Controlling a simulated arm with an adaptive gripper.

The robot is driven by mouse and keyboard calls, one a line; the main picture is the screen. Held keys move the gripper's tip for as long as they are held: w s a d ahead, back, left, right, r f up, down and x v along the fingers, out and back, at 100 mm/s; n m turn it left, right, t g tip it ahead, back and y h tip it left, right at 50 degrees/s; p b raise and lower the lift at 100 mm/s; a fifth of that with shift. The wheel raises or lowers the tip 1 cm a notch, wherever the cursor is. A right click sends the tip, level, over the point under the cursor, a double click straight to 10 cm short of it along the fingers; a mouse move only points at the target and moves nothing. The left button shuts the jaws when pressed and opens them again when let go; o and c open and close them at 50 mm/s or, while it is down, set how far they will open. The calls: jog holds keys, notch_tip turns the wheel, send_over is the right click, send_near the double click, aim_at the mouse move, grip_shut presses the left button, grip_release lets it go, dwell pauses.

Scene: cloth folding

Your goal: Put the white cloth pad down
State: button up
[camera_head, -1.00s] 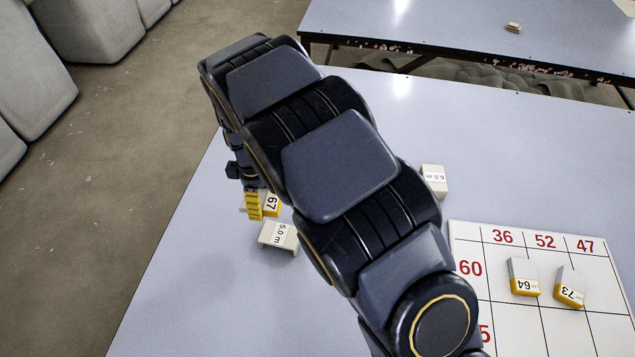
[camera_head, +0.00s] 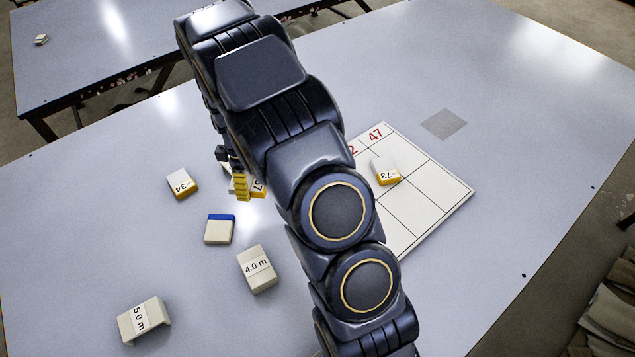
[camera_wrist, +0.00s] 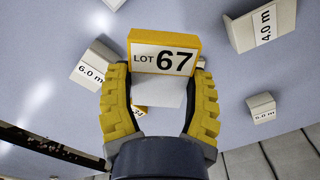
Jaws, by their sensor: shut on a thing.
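The white cloth pad (camera_wrist: 160,92) has a yellow end with a label reading LOT 67. It is between the two yellow fingers of my gripper (camera_wrist: 161,84) in the wrist view, and the fingers are shut on it. In the head view my gripper (camera_head: 241,187) shows as a yellow finger left of my arm. The held pad (camera_head: 259,187) is partly hidden there behind the finger and arm. It is above or close to the table; I cannot tell the exact gap.
On the table (camera_head: 80,240) are a pad marked 34 (camera_head: 181,184), a blue-edged pad (camera_head: 220,231), a 4.0 m block (camera_head: 257,270) and a 5.0 m block (camera_head: 143,320). A numbered grid board (camera_head: 430,200) carries a pad marked 73 (camera_head: 386,171). A grey square (camera_head: 444,124) lies beyond it.

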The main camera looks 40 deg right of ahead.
jog(key=s+d+m, duration=0.2)
jog(key=s+d, duration=0.1)
jog(key=d, duration=0.4)
jog(key=s+d+m, duration=0.2)
jog(key=s+d, duration=0.1)
jog(key=d, duration=0.3)
jog(key=m, duration=0.5)
send_near(391, 208)
jog(key=shift+f, duration=3.9)
jog(key=shift+f, duration=0.2)
jog(key=o, duration=1.1)
jog(key=shift+c, duration=0.2)
jog(key=shift+r, duration=0.15)
